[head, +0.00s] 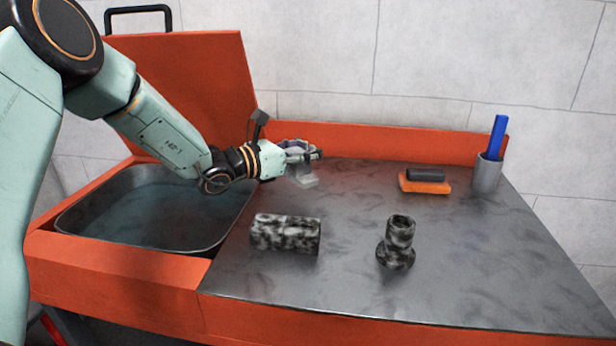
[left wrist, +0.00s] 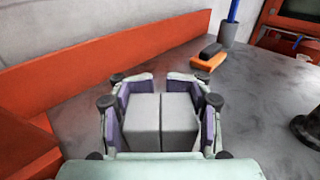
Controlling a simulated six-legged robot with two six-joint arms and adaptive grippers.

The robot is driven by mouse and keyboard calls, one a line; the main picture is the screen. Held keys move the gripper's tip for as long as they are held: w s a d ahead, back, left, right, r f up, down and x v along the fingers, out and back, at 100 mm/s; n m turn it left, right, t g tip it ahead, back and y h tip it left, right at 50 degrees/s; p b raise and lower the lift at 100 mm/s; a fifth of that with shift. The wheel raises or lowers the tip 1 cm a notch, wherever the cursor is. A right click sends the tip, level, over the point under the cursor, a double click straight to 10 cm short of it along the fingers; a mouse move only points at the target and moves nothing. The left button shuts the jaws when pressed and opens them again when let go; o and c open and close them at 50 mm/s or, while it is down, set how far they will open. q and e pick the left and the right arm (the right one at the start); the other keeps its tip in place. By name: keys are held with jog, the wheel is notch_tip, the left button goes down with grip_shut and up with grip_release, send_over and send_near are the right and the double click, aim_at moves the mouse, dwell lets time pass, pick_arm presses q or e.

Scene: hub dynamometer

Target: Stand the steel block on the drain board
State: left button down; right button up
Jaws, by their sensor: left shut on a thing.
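The steel block (head: 306,181) is light grey and plain, at the back left of the drain board (head: 345,290), a dark grey smudged metal top. My left gripper (head: 305,152) is above it in the head view, with the fingers closed around its upper part. In the left wrist view the block (left wrist: 160,123) sits between the two fingers of the gripper (left wrist: 161,100), with a line down its middle. Its lower end is at or just above the board; I cannot tell if it touches. My right gripper is not in view.
A mottled black-and-white block (head: 285,234) and a mottled flanged part (head: 398,243) are on the board's front half. An orange brush (head: 425,184) and a grey cup (head: 487,175) with a blue handle stand at the back right. The open basin (head: 150,225) with liquid is left.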

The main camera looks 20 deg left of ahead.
pick_arm(q)
notch_tip(320, 180, down, 5)
jog(key=shift+d+r+b, duration=0.1)
jog(key=shift+r+b, duration=0.05)
jog(key=shift+b, duration=0.4)
jog(key=shift+w+d, duration=0.1)
jog(key=shift+d, duration=0.05)
jog(key=c, duration=0.6)
grip_release()
jog(key=shift+f, duration=0.2)
